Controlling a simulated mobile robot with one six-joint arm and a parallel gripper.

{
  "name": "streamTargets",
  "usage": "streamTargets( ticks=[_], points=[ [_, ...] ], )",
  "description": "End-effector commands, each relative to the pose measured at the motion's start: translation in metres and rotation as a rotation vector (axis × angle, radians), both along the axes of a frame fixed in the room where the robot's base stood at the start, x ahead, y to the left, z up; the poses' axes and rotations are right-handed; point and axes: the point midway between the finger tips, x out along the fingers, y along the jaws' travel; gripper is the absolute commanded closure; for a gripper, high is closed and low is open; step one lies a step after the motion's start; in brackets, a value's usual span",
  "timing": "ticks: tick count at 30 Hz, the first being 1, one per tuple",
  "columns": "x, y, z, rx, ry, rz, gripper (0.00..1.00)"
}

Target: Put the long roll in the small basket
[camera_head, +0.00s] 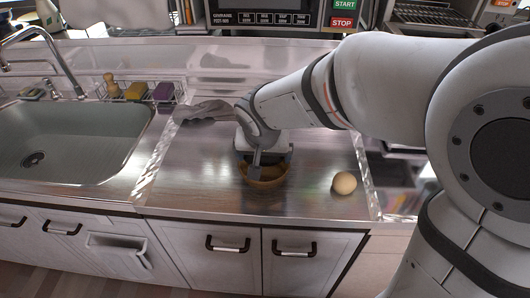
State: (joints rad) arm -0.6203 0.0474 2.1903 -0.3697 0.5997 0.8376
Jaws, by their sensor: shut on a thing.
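The small basket (264,183) is a round brown bowl shape on the steel counter, below my gripper. My gripper (257,174) points down at the basket, with its fingertips at or just inside the rim. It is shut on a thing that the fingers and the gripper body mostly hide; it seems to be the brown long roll. I cannot tell whether this roll touches the basket floor. A round, pale bun (344,183) lies on the counter to the right, apart from the basket.
A grey cloth (205,110) lies at the back left of the counter. A sink (70,140) with a tap is at the left, with a wire rack (140,97) of sponges behind it. The counter is clear left of the basket. Its front edge lies close below.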

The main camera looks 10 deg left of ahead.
Motion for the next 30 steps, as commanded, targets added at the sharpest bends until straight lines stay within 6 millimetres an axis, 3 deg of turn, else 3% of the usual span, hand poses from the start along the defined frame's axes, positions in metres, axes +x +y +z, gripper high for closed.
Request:
streamTargets(
  ticks=[4,5,6,23,30],
  points=[
    [0.0,0.0,0.0,0.0,0.0,-0.001,0.29],
    [0.0,0.0,0.0,0.0,0.0,-0.001,0.04],
    [0.0,0.0,0.0,0.0,0.0,-0.001,0.0],
    [0.0,-0.001,0.001,0.001,0.0,-0.002,0.0],
    [0.001,0.0,0.023,0.001,-0.001,-0.003,0.0]
  ],
)
